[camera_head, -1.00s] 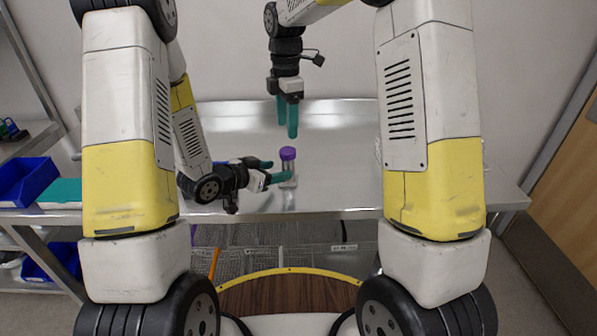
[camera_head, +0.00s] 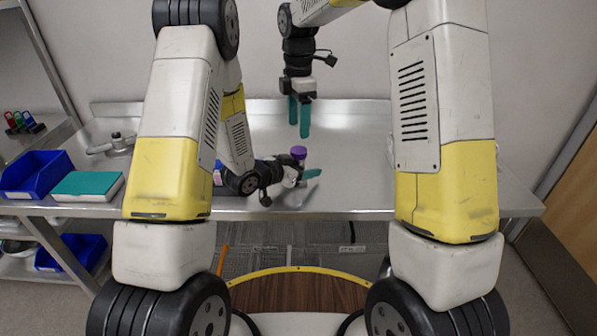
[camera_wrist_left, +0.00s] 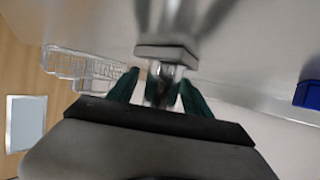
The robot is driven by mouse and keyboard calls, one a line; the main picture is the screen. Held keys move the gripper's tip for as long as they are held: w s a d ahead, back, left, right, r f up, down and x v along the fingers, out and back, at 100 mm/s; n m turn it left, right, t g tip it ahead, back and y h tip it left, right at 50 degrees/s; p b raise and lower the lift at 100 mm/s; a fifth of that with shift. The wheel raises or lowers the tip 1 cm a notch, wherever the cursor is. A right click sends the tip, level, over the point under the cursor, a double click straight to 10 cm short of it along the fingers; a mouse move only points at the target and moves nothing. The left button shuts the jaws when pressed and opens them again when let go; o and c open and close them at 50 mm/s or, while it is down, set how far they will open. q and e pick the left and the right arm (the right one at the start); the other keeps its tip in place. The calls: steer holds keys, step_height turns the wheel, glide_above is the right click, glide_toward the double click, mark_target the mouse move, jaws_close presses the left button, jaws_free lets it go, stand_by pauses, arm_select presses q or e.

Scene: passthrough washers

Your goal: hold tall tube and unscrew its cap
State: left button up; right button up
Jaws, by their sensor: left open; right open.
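The tall tube, with a purple cap (camera_head: 299,152), stands upright on the metal table; its clear body is mostly hidden by my left gripper in the head view. My left gripper (camera_head: 307,173) is low at the tube, open, with one green finger reaching past it on the right. In the left wrist view, a clear, blurred body (camera_wrist_left: 160,84), likely the tube, lies between the open green fingers (camera_wrist_left: 160,92); contact cannot be told. My right gripper (camera_head: 299,117) points down, open and empty, above and behind the cap in the picture.
The metal table (camera_head: 350,180) is bare to the right of the tube. A blue bin (camera_head: 35,176) and a teal-topped box (camera_head: 88,186) are at the left. Bins sit below the table.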

arm_select(q)
jaws_close()
stand_by(1.3)
